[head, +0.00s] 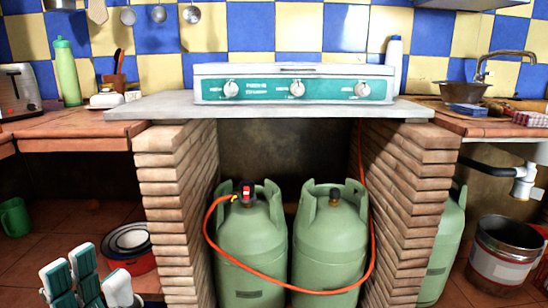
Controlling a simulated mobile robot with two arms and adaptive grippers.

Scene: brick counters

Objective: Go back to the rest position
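My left gripper (95,279) shows at the bottom left, with white and teal fingers pointing up. Its fingertips stand apart with nothing between them, so it looks open and empty. Its lower part is cut off by the picture's bottom edge. It appears in front of the floor left of the brick support and touches nothing that I can see. My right gripper is out of view.
A stove (293,88) sits on a grey slab (150,106) over brick pillars (175,190). Green gas cylinders (252,240) with an orange hose stand beneath. Pots (128,244) stand on the left floor, a bucket (505,250) on the right.

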